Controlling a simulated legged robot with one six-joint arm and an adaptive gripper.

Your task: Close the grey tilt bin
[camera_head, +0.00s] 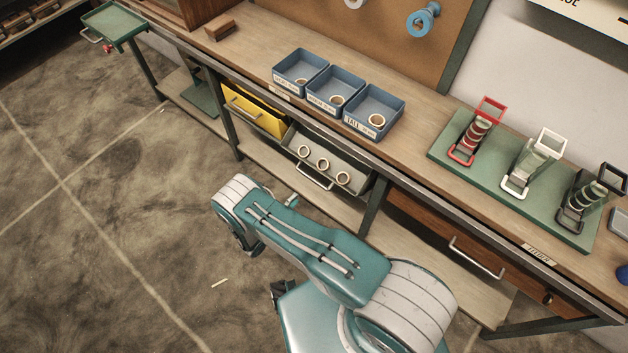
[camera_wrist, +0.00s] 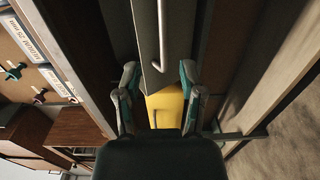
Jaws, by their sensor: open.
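The grey tilt bin (camera_head: 353,181) hangs under the workbench, tilted out and open, with three tape rolls (camera_head: 323,164) showing inside. Its metal bar handle (camera_head: 313,179) runs along the front. In the wrist view its grey front (camera_wrist: 147,45) and handle (camera_wrist: 162,35) lie ahead of my gripper (camera_wrist: 159,75). The fingers are open and apart, with nothing held between them. In the head view my arm reaches from the lower right, and most of the gripper is hidden behind it.
A yellow bin (camera_head: 255,113) sits left of the grey bin and shows between my fingers in the wrist view (camera_wrist: 166,107). A wooden drawer (camera_head: 440,232) is to the right. Three blue trays (camera_head: 336,89) stand on the bench (camera_head: 240,65). The floor in front is open.

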